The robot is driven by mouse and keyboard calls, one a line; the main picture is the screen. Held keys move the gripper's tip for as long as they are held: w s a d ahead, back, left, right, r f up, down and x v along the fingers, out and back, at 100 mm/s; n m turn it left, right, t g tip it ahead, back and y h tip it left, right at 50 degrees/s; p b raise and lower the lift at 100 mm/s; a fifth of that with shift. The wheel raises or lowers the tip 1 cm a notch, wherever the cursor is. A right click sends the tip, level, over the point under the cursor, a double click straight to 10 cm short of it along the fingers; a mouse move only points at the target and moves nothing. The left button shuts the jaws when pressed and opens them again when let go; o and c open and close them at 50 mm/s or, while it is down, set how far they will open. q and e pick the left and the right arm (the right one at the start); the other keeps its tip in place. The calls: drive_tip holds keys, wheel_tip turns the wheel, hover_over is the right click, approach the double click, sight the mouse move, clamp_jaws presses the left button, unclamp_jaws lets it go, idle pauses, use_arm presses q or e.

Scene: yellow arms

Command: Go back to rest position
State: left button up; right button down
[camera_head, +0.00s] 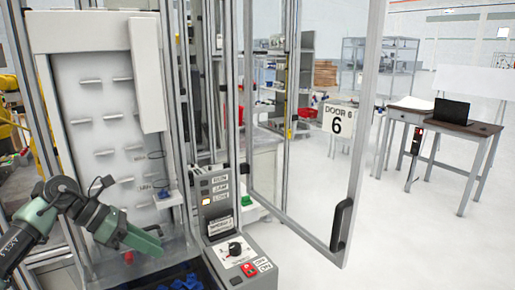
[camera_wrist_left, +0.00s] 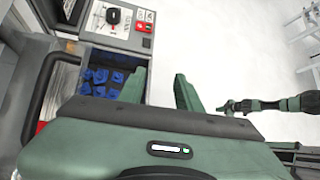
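My left gripper (camera_head: 150,238) comes in from the left in the head view, in front of the white panel machine. In the left wrist view, its two green fingers (camera_wrist_left: 160,88) stand apart with nothing between them, so it is open and empty. It is beside a dark bin (camera_wrist_left: 72,72) holding several blue parts (camera_wrist_left: 100,80). A green and dark arm, seemingly my right one (camera_wrist_left: 228,106), reaches in from the right in the left wrist view. It is too small to tell its finger state. The head view does not show it.
The glass door (camera_head: 340,225) marked 6 stands open on the right. A control panel (camera_head: 238,252) with a knob and red button sits beside the bin. A desk with a laptop (camera_head: 450,110) is far right. The white floor between is clear.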

use_arm(q)
drive_tip(key=d+r+n+t+h, duration=0.3)
drive_tip(key=d+n+t+h, duration=0.1)
drive_tip(key=d+n+t, duration=0.3)
drive_tip(key=d+r+n+t+h, duration=0.2)
drive_tip(key=d+n+t+h, duration=0.15)
drive_tip(key=d+n, duration=0.45)
drive_tip(key=s+a+f+n+t+y, duration=0.25)
drive_tip(key=a+f+n+y, duration=0.25)
drive_tip(key=f+n+y, duration=0.45)
drive_tip(key=s+a+f+n+t+y, duration=0.1)
drive_tip(key=s+a+f+n+y, duration=0.35)
drive_tip(key=n, duration=0.85)
drive_tip(key=s+f+n+g+y, duration=0.1)
drive_tip(key=s+f+n+g, duration=0.25)
drive_tip(key=s+f, duration=0.4)
drive_tip(key=s+f+n+g+y, duration=0.15)
drive_tip(key=s+f+g, duration=0.3)
drive_tip(key=s, duration=0.65)
drive_tip(key=s+f+n+g, duration=0.3)
drive_tip(key=s+f+g, duration=0.2)
drive_tip(key=s, duration=0.4)
wheel_tip(320, 180, down, 24)
drive_tip(key=g, duration=0.1)
drive_tip(key=s+a+f+g+b, duration=0.1)
drive_tip(key=s+a+f, duration=0.2)
drive_tip(key=s+f, duration=1.4)
drive_tip(key=shift+s+a+f, duration=0.15)
drive_tip(key=shift+s+f, duration=0.2)
drive_tip(key=shift+f, duration=0.6)
